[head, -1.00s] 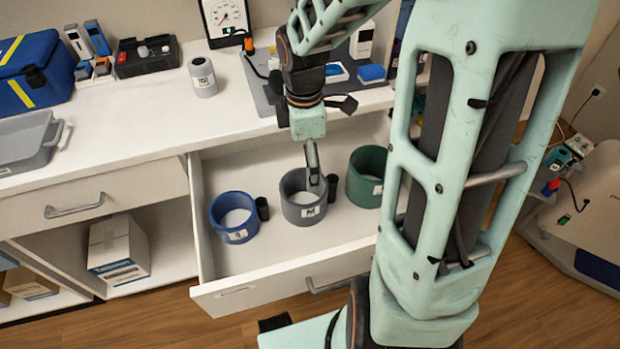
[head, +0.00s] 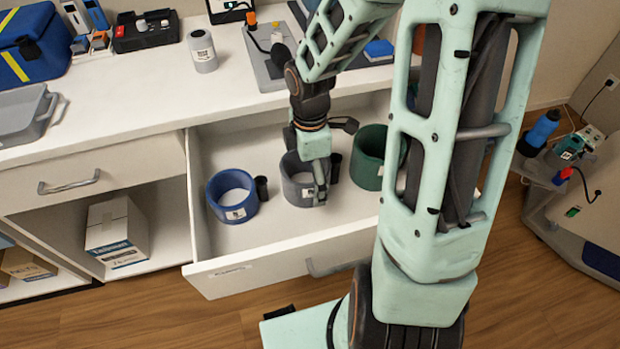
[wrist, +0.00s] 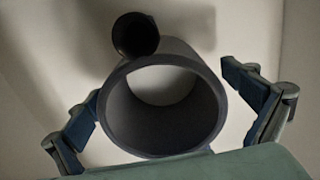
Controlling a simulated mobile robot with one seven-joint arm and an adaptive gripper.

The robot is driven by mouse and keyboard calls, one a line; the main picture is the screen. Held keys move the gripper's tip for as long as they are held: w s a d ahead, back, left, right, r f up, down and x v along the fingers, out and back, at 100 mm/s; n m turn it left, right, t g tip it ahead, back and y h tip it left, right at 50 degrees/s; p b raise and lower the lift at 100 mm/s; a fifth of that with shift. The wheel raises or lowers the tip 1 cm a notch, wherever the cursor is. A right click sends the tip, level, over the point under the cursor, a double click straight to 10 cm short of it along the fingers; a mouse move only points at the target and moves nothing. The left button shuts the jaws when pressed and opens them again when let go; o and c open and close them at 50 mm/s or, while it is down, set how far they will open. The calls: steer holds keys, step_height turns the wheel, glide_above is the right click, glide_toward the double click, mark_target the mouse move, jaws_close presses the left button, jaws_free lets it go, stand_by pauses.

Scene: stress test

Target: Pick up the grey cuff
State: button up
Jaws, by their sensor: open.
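The grey cuff (head: 296,186) stands on the floor of the open drawer, between the blue cuff and the green cuff, partly hidden by my gripper in the head view. My gripper (head: 320,200) is down in the drawer over the grey cuff. In the wrist view, the ring of the grey cuff (wrist: 203,78) lies between the two spread fingers of my gripper (wrist: 170,108). The left finger looks close to its wall and the right finger a little apart. I cannot tell if either touches.
A blue cuff (head: 219,208) stands left in the drawer (head: 270,245), a green cuff (head: 366,170) right. A small dark cylinder (head: 334,166) stands close beside the grey cuff; it also shows in the wrist view (wrist: 135,36). The drawer's front left floor is clear.

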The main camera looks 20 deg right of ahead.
steer(key=shift+f, duration=0.55)
steer(key=shift+r, duration=0.1)
steer(key=c, duration=1.2)
steer(key=shift+c, duration=0.2)
